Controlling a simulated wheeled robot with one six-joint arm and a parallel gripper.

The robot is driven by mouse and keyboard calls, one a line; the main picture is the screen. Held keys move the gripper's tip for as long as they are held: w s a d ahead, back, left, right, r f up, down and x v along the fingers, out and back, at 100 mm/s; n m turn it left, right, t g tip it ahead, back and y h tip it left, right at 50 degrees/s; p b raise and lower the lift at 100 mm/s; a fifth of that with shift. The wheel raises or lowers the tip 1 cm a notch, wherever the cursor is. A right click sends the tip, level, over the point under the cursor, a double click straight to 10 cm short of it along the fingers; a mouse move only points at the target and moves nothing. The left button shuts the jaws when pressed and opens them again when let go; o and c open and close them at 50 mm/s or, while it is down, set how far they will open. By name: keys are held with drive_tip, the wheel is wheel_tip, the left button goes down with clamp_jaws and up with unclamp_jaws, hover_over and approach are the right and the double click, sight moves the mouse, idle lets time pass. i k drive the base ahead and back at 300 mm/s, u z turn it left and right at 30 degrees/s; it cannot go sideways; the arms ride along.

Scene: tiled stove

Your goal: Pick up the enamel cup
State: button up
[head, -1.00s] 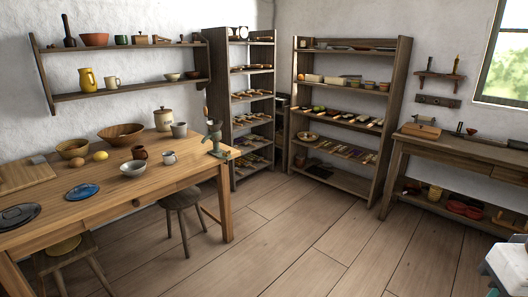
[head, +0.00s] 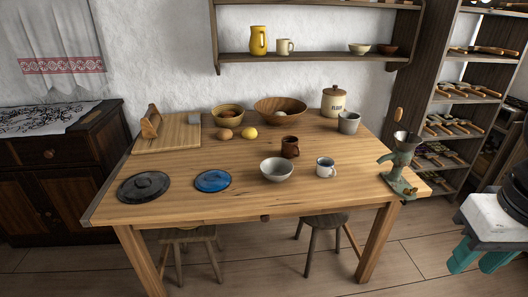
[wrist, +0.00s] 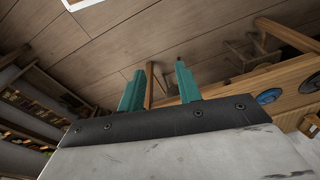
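The white enamel cup (head: 326,168) with a dark rim stands upright on the wooden table (head: 240,205), toward its front right. A grey-white bowl (head: 277,170) is just left of it, and a brown mug (head: 290,147) stands behind it to the left. My gripper (head: 480,262) is at the lower right of the head view, off the table's right side and well apart from the cup. In the wrist view its two teal fingers (wrist: 159,78) stand apart with nothing between them. The cup cannot be made out in the wrist view.
A metal grinder (head: 402,165) stands at the table's right edge, right of the cup. A grey pot (head: 348,122) and a flour jar (head: 333,101) stand behind. A blue plate (head: 212,181) lies to the left. A stool (head: 323,226) is under the front edge.

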sight(327, 170)
drive_tip(key=u, duration=0.45)
drive_tip(key=i, duration=1.3)
drive_tip(key=u, duration=0.4)
